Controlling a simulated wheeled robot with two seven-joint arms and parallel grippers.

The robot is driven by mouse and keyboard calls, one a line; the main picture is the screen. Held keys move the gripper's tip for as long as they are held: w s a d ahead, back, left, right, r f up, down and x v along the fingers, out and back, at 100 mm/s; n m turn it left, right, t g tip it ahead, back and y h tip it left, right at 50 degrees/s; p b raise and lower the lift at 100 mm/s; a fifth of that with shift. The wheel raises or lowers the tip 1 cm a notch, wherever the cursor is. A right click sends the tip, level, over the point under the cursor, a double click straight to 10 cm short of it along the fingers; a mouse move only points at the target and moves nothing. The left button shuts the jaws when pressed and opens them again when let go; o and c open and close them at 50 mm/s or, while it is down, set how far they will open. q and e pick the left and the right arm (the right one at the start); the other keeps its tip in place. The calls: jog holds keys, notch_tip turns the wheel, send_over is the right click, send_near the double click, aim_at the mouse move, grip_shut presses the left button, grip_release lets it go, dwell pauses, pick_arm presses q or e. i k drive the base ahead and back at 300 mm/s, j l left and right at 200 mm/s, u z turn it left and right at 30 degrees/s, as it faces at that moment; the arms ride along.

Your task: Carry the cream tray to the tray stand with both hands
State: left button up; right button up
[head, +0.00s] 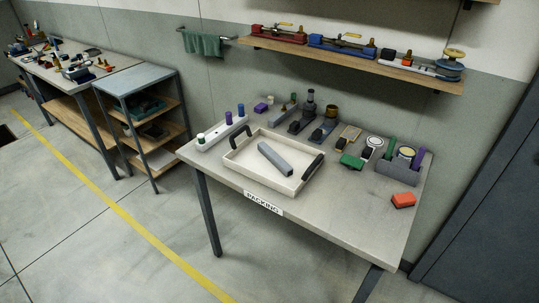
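The cream tray (252,178) lies flat on the table labelled "PACKING" (330,222), left of its middle. It has two black handles, one at its left end (241,135) and one at its right end (313,167). A grey bar (275,159) lies inside the tray. Neither of my grippers shows in the head view. I cannot tell for certain which thing is the tray stand; a grey stand (140,77) with a flat top and wooden shelves is to the left of the table.
A white rack (221,134) with bottles is beside the tray at the left. Tools crowd the table's back; a grey caddy (398,171) and an orange block (403,200) are at the right. A wall shelf (350,62) hangs above. The floor in front is clear, with a yellow line (125,217).

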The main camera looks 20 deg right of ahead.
aim_at(135, 76)
jog(key=i+j+z, duration=0.25)
jog(key=i+j, duration=0.2)
jog(key=i, duration=0.15)
jog(key=i+j+z, duration=0.3)
jog(key=i+j, duration=0.25)
